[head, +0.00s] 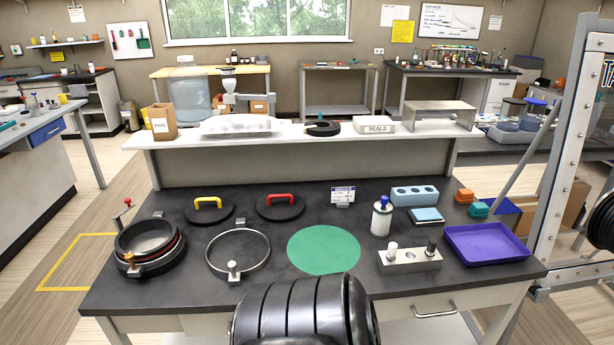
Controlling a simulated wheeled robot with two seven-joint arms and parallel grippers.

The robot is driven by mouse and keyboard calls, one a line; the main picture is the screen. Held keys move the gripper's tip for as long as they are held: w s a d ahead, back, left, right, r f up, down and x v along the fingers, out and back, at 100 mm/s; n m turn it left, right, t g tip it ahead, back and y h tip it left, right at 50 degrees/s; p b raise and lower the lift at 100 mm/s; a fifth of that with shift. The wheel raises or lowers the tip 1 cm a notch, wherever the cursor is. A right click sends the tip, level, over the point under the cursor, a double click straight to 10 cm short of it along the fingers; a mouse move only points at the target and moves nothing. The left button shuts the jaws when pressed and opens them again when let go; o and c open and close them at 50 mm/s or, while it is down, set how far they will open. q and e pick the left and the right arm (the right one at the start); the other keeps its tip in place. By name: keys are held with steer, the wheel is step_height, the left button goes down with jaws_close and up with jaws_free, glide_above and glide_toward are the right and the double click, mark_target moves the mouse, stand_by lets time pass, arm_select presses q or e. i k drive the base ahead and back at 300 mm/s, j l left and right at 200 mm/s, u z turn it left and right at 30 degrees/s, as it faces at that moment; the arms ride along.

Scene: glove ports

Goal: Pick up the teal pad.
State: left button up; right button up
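A small teal block-like pad (478,210) lies at the right back of the dark worktable, near the blue item at its right. An orange block of similar size (464,196) sits just behind and left of it. Nothing is touching the teal pad from above. Neither of my grippers shows in the head view.
A purple tray (486,244) lies in front of the teal pad. A light blue holed block (414,195), a flat blue-topped square (427,215) and a blue-capped white bottle (381,216) stand to its left. A metal block with knobs (409,259) sits nearer. A black ribbed form (302,312) fills the bottom centre.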

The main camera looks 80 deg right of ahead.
mark_target(476, 210)
steer(key=z, duration=3.85)
steer(key=i+l, duration=0.05)
steer(key=l, duration=0.05)
